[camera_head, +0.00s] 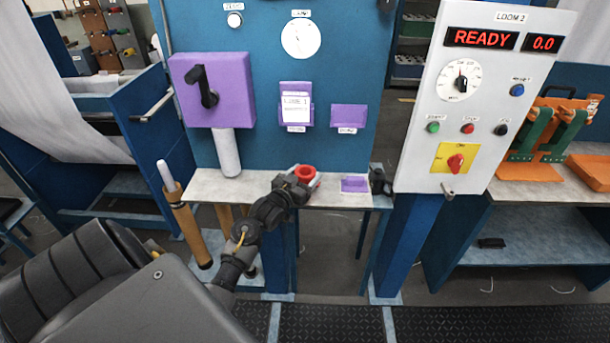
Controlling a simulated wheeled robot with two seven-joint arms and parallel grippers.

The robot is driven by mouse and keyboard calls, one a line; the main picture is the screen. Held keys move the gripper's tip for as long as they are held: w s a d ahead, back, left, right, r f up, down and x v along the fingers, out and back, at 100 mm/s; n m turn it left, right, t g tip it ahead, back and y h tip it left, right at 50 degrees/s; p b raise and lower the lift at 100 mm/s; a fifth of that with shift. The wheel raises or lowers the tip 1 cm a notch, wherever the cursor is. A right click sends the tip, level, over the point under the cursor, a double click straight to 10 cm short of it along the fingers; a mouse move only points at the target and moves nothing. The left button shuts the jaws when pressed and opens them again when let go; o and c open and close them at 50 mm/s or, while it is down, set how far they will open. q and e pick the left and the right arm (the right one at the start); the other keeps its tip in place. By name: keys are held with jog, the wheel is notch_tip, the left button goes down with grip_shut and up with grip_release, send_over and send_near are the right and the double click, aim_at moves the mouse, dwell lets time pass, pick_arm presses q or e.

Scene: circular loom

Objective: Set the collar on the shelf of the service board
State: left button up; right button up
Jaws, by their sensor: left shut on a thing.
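The collar is a small red ring (308,173) at the tip of my left gripper (297,179). My left gripper is shut on it, and its dark jaws hide part of the ring's near side. The service board (350,70) is a blue upright panel, with a pale narrow shelf (262,189) along its foot. The collar shows against the shelf's middle; I cannot tell whether it touches the shelf or is just above it. My right gripper is not in view.
A purple block (354,185) sits on the shelf to the right of the collar. A purple box with a black handle (213,90) and a white cylinder (227,152) are at the left. The loom's control panel (420,130) stands to the right. Bare shelf lies left of the gripper.

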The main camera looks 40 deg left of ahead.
pick_arm(q)
jog(key=shift+f, duration=0.35)
jog(key=o, duration=1.8)
jog(key=shift+c, duration=0.2)
jog(key=shift+s, duration=0.1)
jog(key=s+d+b, duration=0.1)
jog(key=s+b, duration=0.2)
jog(key=s, duration=0.7)
jog(key=shift+s+d+b, duration=0.2)
jog(key=shift+s+b, duration=0.1)
